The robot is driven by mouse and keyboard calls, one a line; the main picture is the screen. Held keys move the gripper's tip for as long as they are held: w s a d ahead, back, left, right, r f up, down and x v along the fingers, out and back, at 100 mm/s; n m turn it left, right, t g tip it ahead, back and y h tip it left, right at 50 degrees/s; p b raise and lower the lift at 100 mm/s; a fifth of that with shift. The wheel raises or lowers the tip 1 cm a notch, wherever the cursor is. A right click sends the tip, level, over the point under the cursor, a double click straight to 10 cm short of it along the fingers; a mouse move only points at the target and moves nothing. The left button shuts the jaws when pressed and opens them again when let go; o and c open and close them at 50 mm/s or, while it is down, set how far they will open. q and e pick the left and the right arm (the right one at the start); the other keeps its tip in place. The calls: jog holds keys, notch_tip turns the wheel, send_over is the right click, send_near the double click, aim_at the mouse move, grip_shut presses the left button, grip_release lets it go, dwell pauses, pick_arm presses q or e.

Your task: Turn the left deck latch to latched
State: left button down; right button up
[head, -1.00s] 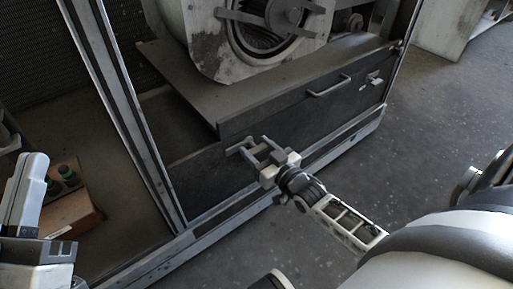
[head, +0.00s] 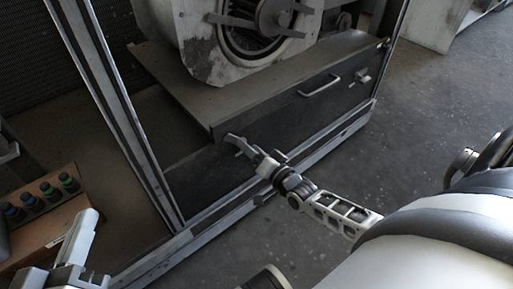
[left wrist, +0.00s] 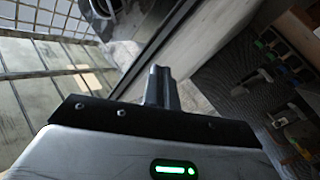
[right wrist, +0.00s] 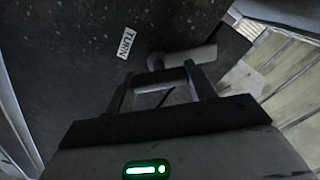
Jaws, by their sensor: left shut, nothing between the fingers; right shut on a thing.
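The left deck latch (right wrist: 190,57) is a grey bar handle on the dark deck front, beside a white TURN label (right wrist: 126,43) in the right wrist view. The bar lies at an angle to the label's text. My right gripper (right wrist: 160,80) is shut on the latch, its fingers either side of the bar. In the head view this gripper (head: 240,143) is at the deck's left front corner and hides much of the latch. My left gripper (head: 82,232) is shut and empty at the lower left, far from the latch; its closed fingers show in the left wrist view (left wrist: 160,85).
The deck (head: 200,95) carries the blower housing (head: 190,45). A pull handle (head: 320,86) and another latch (head: 362,76) sit on the deck front. A frame post (head: 115,105) stands left. A wooden box with several coloured-topped items (head: 42,195) is at left.

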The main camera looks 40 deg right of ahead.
jog(key=m, duration=0.3)
jog(key=shift+f+m, duration=0.15)
jog(key=shift+m, duration=1.05)
jog(key=shift+m+b, duration=0.4)
jog(key=shift+m, duration=0.9)
pick_arm(q)
jog(key=shift+w+a+r+m+t, duration=0.1)
jog(key=shift+w+r+m+t, duration=0.25)
jog(key=shift+r+t, duration=0.2)
jog(key=shift+r, duration=0.2)
pick_arm(e)
jog(key=shift+m, duration=0.3)
jog(key=o, duration=1.4)
